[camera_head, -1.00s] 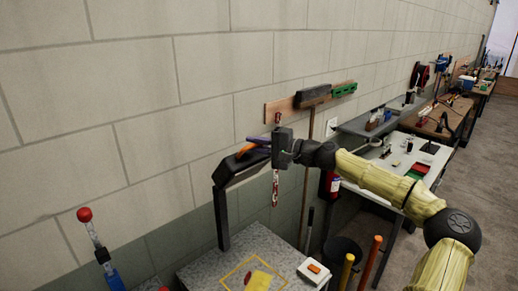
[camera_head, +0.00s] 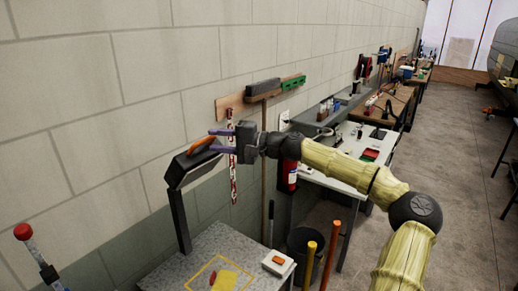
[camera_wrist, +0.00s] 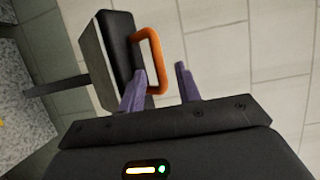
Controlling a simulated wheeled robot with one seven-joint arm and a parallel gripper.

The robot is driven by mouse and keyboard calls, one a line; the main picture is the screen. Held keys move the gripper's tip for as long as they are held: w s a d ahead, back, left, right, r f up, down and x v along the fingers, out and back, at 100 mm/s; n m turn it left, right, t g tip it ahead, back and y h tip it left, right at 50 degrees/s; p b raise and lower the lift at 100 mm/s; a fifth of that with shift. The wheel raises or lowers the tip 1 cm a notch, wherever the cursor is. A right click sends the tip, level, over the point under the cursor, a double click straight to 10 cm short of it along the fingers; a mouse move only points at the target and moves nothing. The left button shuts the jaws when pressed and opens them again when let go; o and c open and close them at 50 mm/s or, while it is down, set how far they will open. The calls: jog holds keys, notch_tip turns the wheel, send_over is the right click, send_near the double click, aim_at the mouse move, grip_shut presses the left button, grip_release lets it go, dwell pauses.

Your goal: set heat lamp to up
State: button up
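The heat lamp is a dark, box-shaped head (camera_head: 190,165) on a black post that stands on a speckled grey table. Its head slopes, with the right end higher in the head view. An orange handle (camera_head: 203,145) sits on top of the head. My gripper (camera_head: 213,140) is open, its purple fingers at the handle's right end. In the wrist view the lamp head (camera_wrist: 115,50) is upper left, and the orange handle's outer bar (camera_wrist: 157,60) shows between the spread fingers (camera_wrist: 160,75). I cannot tell whether the fingers touch the handle.
The speckled table (camera_head: 225,245) holds a yellow-outlined square and a white box with an orange button (camera_head: 278,262). A red-knobbed lever (camera_head: 24,232) stands at the left. A block wall is behind the lamp. Workbenches run along the wall, with open floor at the right.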

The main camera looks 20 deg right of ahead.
jog(key=b+v, duration=0.5)
jog(key=v, duration=0.8)
jog(key=shift+s+d, duration=0.25)
jog(key=shift+d, duration=0.05)
